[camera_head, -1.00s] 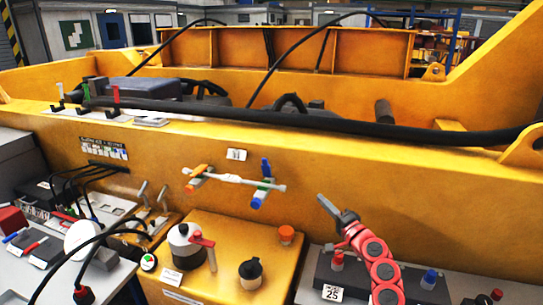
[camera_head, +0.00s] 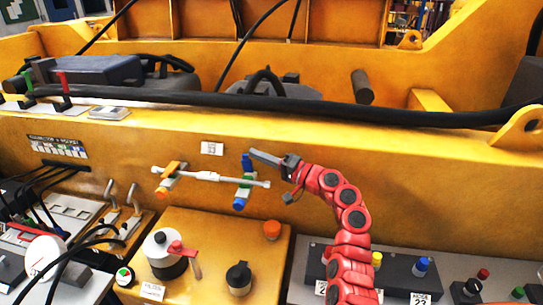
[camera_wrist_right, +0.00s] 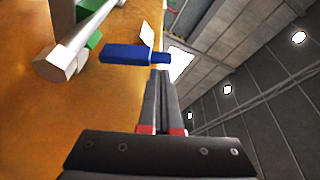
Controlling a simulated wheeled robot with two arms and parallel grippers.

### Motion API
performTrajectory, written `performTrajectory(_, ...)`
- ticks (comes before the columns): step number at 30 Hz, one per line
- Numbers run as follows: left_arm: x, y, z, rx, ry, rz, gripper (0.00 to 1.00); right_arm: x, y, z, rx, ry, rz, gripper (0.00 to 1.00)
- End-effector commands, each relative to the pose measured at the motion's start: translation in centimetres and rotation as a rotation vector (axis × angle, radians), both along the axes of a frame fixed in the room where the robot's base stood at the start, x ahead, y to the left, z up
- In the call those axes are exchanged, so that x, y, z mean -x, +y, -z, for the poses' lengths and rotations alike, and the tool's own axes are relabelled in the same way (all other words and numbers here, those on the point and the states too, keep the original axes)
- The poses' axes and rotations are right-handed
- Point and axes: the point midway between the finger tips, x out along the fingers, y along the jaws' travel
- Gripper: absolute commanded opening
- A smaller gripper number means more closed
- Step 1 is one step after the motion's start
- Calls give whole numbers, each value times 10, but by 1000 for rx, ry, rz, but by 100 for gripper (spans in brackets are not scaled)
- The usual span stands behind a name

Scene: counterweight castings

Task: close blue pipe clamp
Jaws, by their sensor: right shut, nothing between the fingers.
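The blue pipe clamp sits on the right part of a thin white pipe (camera_head: 205,175) on the yellow wall. It has a green body (camera_head: 245,180), a blue lever (camera_head: 247,162) pointing up and a blue lower end (camera_head: 239,203). My right gripper (camera_head: 254,153) is shut and empty, its tip beside the top of the lever. In the right wrist view the blue lever (camera_wrist_right: 128,53) reaches across to just beyond the shut fingertips (camera_wrist_right: 160,74); I cannot tell whether they touch. My left gripper is out of view.
An orange clamp (camera_head: 170,168) sits on the pipe's left part. A thick black hose (camera_head: 300,110) runs along the wall's top. Below stand a yellow box (camera_head: 210,221) with a white-and-black container (camera_head: 164,253), and a dark button box (camera_head: 398,277). The wall right of my arm is clear.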

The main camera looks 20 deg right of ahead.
Motion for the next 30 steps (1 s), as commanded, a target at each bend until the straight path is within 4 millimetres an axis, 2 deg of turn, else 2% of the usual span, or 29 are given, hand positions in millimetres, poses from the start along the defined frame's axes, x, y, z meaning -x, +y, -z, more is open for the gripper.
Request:
performTrajectory(6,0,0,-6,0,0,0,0,-11,9,0,0,5,-2,0)
performTrajectory(17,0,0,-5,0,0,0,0,-12,9,1,1,1,0,0)
performTrajectory(24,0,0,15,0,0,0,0,-9,11,5,24,-34,0,0)
performTrajectory(30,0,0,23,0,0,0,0,-7,12,3,39,-56,0,0)
